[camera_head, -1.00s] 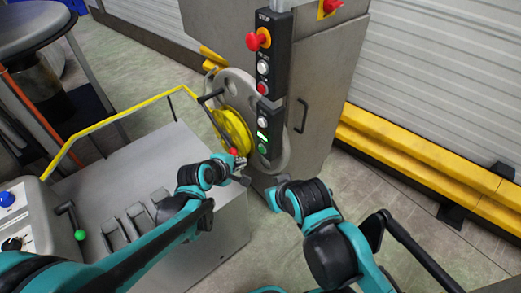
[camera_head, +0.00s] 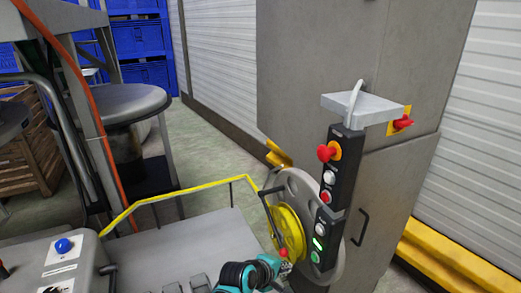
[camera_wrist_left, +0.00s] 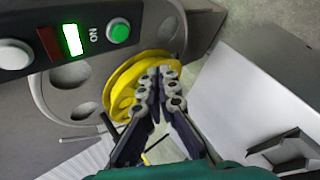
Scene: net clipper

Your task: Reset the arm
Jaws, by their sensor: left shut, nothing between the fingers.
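My left gripper (camera_head: 284,268) shows at the bottom of the head view, just in front of the yellow wheel, with only a short piece of my teal and black arm beside it. In the left wrist view its fingers (camera_wrist_left: 158,72) are together and empty, their tips in front of the yellow wheel (camera_wrist_left: 130,84). I cannot tell whether they touch it. The yellow wheel (camera_head: 290,232) sits on a grey round plate of the machine. My right gripper is not in view.
A black control panel (camera_head: 329,203) with a red stop knob (camera_head: 326,153) and lit green buttons stands beside the wheel. A yellow rail (camera_head: 190,190) runs along the grey machine top (camera_head: 200,240). A tall grey cabinet (camera_head: 320,70) stands behind. Blue crates (camera_head: 140,72) are at the back left.

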